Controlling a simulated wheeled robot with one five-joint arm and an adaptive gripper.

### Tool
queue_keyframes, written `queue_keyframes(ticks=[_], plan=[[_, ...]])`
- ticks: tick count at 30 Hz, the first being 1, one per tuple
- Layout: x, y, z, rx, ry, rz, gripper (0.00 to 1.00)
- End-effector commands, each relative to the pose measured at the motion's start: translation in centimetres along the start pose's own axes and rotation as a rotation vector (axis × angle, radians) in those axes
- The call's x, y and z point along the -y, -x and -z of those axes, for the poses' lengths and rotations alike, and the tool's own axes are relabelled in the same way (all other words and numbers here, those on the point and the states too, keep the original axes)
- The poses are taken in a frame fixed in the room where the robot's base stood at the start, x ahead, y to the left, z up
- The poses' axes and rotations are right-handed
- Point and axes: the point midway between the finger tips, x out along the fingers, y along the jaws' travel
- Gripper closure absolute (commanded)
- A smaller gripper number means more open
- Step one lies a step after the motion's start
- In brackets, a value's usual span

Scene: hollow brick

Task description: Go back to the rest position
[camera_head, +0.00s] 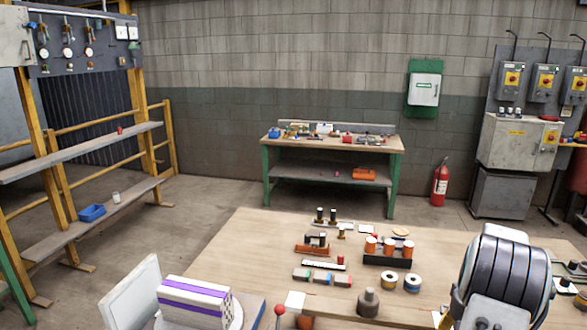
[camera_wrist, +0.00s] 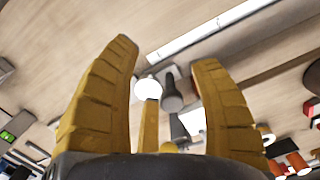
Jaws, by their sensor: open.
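My gripper (camera_wrist: 164,56) fills the lower middle of the wrist view. Its two yellow fingers stand wide apart with nothing held between them. Beyond the fingers, the wooden tabletop and a dark grey knobbed piece (camera_wrist: 172,98) show, apart from the fingers as far as I can tell. A white round thing (camera_wrist: 147,87) is beside that piece. In the head view my dark arm is at the lower right, over the wooden table (camera_head: 255,235). No brick shows in the gripper.
Orange-topped cylinders (camera_head: 370,243) in a dark holder, rolls (camera_head: 412,282) and a grey weight (camera_head: 368,302) crowd the table's middle. Its left far part is clear. A green-legged bench (camera_head: 333,145), a fire extinguisher (camera_head: 440,184) and yellow-framed shelves (camera_head: 80,155) stand beyond.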

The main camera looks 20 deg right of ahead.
Motion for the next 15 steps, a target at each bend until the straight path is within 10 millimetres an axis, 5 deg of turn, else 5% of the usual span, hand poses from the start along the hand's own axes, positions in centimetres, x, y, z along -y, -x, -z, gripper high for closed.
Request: queue_keyframes(ticks=[15], plan=[[9.0,2.9,-16.1,-0.006,0.134,-0.02,0.44]])
